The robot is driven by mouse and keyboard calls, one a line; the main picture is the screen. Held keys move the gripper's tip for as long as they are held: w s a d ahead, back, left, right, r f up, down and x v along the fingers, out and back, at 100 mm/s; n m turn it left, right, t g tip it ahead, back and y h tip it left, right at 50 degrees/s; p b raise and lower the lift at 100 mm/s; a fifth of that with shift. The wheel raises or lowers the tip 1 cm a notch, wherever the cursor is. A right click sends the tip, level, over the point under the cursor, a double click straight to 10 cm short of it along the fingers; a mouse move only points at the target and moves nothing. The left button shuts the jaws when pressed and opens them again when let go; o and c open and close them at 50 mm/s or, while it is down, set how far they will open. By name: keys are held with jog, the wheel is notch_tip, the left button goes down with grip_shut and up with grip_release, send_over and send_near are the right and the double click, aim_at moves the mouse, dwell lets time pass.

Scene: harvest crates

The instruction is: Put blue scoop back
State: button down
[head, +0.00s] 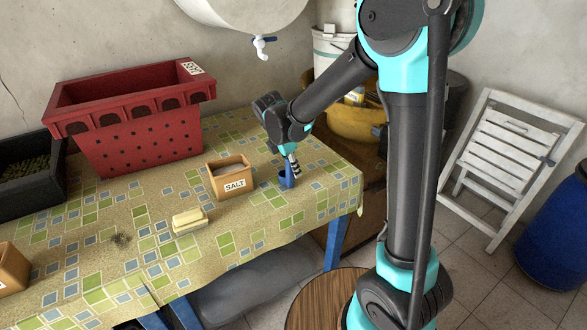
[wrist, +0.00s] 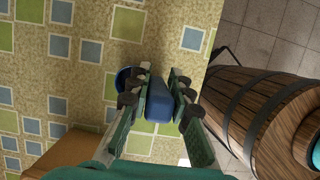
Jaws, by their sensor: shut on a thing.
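The blue scoop (head: 285,181) is at my gripper's fingertips, near the right end of the table, just right of the salt box. In the wrist view the scoop's blue handle (wrist: 158,108) is between the two finger pads, and part of its round bowl (wrist: 124,75) shows at the left. My gripper (head: 293,165) points down and is shut on the scoop. I cannot tell whether the scoop touches the tablecloth. The wooden salt box (head: 234,184), labelled SALT, stands on the table to the left of the scoop.
A yellow-white block (head: 190,220) lies left of the salt box. A red crate (head: 140,140) and a dark crate (head: 25,190) stand farther left. The patterned table (head: 260,232) ends just right of my gripper. A wooden barrel (wrist: 270,115) stands beyond its edge.

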jog(key=c, duration=1.4)
grip_release()
jog(key=shift+f, duration=0.1)
jog(key=v, duration=1.2)
jog(key=s+d+f+m+y, duration=0.1)
jog(key=s+d+f+m, duration=0.4)
jog(key=d+m, duration=0.3)
jog(key=s+d+f+m+t+y, duration=0.1)
jog(key=s+d+f+m, duration=0.4)
jog(key=d+m, duration=0.3)
jog(key=s+d+f+m+t+y, duration=0.1)
jog(key=s+d+f+m, duration=0.4)
jog(key=d+m, duration=0.3)
jog(key=shift+s+d+m, duration=0.25)
jog(key=shift+s+m, duration=0.15)
jog(key=shift+s, duration=0.15)
